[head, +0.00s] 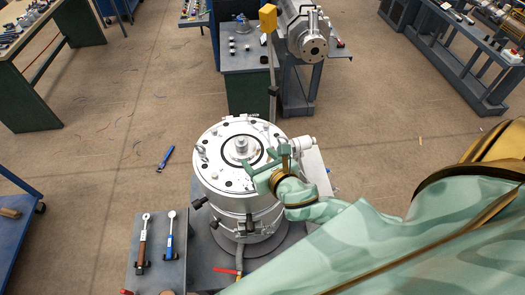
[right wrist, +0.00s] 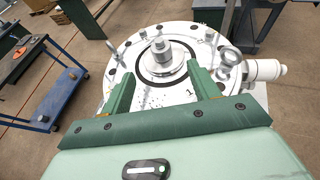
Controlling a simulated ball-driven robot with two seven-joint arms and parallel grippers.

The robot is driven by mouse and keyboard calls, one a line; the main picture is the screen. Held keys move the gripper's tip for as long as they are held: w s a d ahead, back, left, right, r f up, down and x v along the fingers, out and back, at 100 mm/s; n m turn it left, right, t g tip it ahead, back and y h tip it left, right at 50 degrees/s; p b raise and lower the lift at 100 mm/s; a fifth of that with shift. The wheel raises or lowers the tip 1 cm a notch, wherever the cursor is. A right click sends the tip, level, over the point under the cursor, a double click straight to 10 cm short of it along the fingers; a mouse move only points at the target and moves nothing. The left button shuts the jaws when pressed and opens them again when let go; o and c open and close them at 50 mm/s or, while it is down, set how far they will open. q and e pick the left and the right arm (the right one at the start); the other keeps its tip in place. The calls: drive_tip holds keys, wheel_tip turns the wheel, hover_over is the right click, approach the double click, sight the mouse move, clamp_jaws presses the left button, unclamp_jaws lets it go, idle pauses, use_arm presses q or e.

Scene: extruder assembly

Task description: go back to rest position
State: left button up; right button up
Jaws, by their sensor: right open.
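My right gripper (head: 262,168) is over the right part of the round white top of the extruder machine (head: 222,140), at the centre of the head view. In the right wrist view its two green fingers (right wrist: 160,85) are spread wide apart with nothing between them. Beyond the fingertips stands the silver central hub (right wrist: 163,62) on the white disc. An eye bolt (right wrist: 229,57) stands by the right finger; I cannot tell whether they touch. My left gripper is not in view.
A blue tool (head: 165,159) lies on the floor. Another machine (head: 305,35) stands behind. Open floor (head: 100,110) lies to the left.

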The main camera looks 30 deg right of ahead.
drive_tip(key=shift+v, duration=0.8)
